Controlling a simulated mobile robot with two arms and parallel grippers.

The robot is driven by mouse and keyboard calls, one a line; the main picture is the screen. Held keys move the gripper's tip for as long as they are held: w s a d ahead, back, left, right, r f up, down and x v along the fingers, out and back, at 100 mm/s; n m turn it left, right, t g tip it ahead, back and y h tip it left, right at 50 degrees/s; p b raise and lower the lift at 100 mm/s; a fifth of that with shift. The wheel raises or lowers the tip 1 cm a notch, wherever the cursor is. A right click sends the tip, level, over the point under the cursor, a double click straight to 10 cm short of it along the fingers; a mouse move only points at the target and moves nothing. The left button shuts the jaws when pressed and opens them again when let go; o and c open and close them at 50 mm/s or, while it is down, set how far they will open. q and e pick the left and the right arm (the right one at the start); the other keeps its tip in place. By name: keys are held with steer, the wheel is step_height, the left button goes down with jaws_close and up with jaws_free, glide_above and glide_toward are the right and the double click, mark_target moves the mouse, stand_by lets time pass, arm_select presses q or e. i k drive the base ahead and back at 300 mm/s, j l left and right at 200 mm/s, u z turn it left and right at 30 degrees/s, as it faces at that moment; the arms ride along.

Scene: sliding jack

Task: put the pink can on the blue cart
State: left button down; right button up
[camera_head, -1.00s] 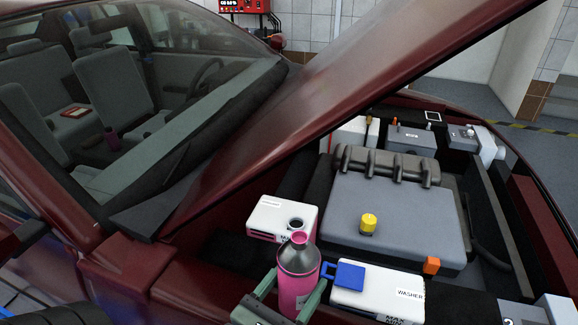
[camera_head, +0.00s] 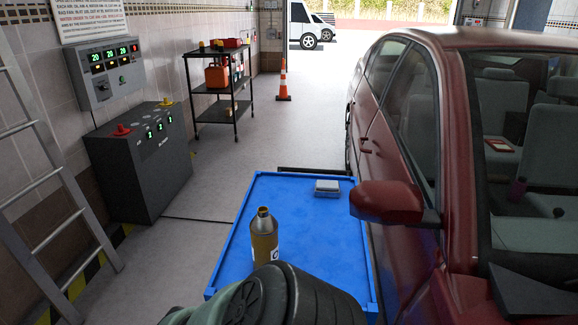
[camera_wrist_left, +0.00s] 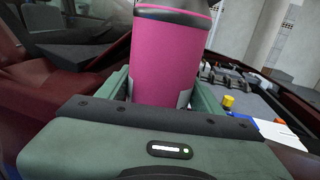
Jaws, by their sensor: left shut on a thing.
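The pink can (camera_wrist_left: 172,50) has a dark top and stands between the fingers of my left gripper (camera_wrist_left: 160,92) in the left wrist view. The gripper is shut on it, over the engine bay. The can is out of the head view. The blue cart (camera_head: 295,215) stands on the floor beside the red car in the head view. My arm hides the cart's near edge. My right gripper is not in view.
The red car's door mirror (camera_head: 388,202) juts toward the cart's right side. A black shelf trolley (camera_head: 217,90), an orange cone (camera_head: 283,82) and a grey machine (camera_head: 145,160) stand beyond or left. The middle of the cart top is bare.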

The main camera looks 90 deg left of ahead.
mark_target(297, 237)
steer(key=k+u, duration=0.2)
steer(key=u, duration=1.9)
